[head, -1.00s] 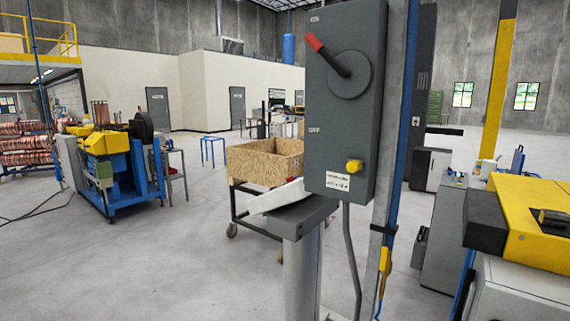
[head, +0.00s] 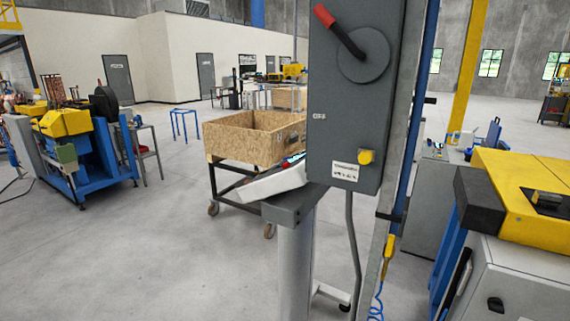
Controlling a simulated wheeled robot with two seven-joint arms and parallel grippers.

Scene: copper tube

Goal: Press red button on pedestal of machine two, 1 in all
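A grey pedestal (head: 296,255) stands close ahead in the head view. It has a dark grey top plate and a white slanted panel (head: 270,184), seen from the side. A small red and blue patch (head: 293,159) shows at the panel's upper edge; I cannot tell whether the red button is there. A grey switch box (head: 337,111) with a red-tipped lever and a yellow knob (head: 367,157) hides part of the panel's right end. Neither of my grippers is in view.
A wooden crate on a wheeled cart (head: 228,139) stands behind the pedestal. A yellow and grey machine (head: 519,195) is close at the right. A blue and yellow machine (head: 78,140) stands at the left. The floor (head: 130,245) at the front left is clear.

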